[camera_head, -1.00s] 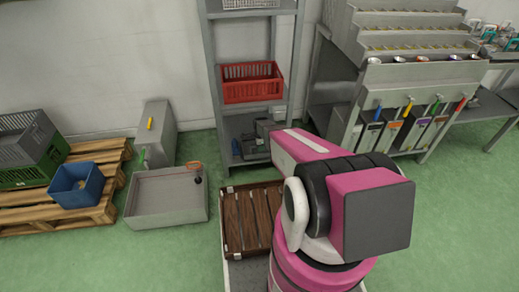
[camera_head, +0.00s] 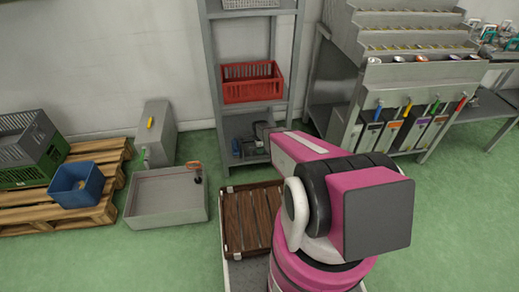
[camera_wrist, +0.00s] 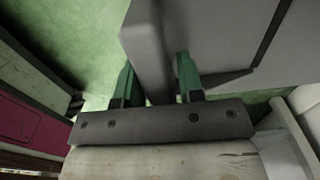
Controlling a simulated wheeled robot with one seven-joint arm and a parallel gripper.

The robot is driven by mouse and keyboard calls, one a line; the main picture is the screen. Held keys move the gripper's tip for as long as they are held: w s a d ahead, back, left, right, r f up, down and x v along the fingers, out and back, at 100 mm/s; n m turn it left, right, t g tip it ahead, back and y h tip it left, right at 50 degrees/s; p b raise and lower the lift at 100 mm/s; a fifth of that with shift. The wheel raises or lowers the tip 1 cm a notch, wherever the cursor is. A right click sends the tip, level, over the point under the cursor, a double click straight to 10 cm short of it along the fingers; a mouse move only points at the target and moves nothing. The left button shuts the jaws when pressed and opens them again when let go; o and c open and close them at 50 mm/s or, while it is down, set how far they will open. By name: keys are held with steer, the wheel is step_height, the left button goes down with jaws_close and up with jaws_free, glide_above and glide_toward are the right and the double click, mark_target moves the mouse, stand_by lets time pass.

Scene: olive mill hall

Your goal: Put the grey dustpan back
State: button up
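My gripper (camera_wrist: 157,85) shows in the wrist view as two green fingers standing apart. A plain grey slab-like thing (camera_wrist: 215,35) lies beyond and between them, with a dark line at its right. I cannot tell whether this is the dustpan or part of the shelf unit, nor whether the fingers press on it. In the head view, my arm reaches toward the lowest level of the grey shelf unit (camera_head: 213,75), and its end is dark and small there. No dustpan can be made out surely in the head view.
A red crate (camera_head: 250,92) sits on the shelf above. A wooden slatted crate (camera_head: 240,245) is at the lower centre. A grey tray (camera_head: 160,217) with an orange-handled tool (camera_head: 196,168) is on the floor at left. A blue bin (camera_head: 72,190) stands on a pallet (camera_head: 105,160). Green floor is clear at right.

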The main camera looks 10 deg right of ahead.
steer(key=shift+o, duration=0.6)
steer(key=shift+r, duration=3.9)
steer(key=shift+s, duration=0.1)
